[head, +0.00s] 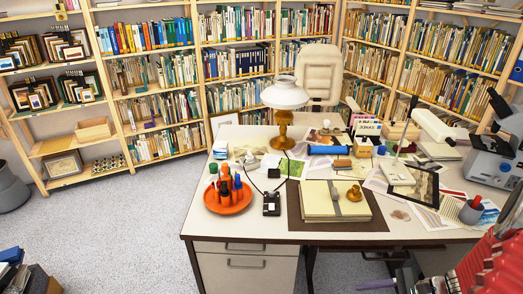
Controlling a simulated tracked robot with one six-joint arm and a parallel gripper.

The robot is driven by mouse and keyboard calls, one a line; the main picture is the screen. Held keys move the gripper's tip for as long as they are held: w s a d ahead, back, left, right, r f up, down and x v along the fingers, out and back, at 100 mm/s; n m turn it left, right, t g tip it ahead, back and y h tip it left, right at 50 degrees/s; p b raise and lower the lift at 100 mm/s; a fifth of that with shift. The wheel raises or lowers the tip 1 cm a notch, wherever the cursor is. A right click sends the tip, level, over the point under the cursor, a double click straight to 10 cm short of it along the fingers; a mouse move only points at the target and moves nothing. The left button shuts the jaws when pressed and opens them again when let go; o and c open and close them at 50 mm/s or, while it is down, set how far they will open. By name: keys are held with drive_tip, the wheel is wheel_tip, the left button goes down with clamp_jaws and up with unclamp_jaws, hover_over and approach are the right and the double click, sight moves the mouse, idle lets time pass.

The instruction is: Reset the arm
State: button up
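I cannot make out my arm or my gripper for certain in the head view. No fingertips show above the desk (270,229) or in front of the shelves. Red ribbed and grey-purple shapes (490,265) are cut off at the bottom right corner, and I cannot tell what they are.
The desk holds a lamp (285,95), an orange tray (228,200) of bottles, a folder stack (330,203), papers and a microscope (495,140). Bookshelves (160,90) line the walls, with framed prints (75,85) at left. Grey floor (120,220) is clear left of the desk.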

drive_tip(key=s+a+r+n+h, duration=0.2)
drive_tip(key=a+r+n, duration=0.3)
drive_tip(key=r, duration=0.5)
drive_tip(key=s+a+r+n+t+h, duration=0.1)
drive_tip(key=s+a+r+n+h, duration=0.2)
drive_tip(key=a+r+n, duration=0.3)
drive_tip(key=s+a+r+n+t+h, duration=0.1)
drive_tip(key=a+r+n+h, duration=0.4)
drive_tip(key=r, duration=0.9)
drive_tip(key=s+n, duration=0.1)
drive_tip(key=n, duration=0.1)
drive_tip(key=shift+s+a+n, duration=0.25)
drive_tip(key=shift+s+n, duration=0.05)
drive_tip(key=shift+s, duration=0.05)
idle(0.4)
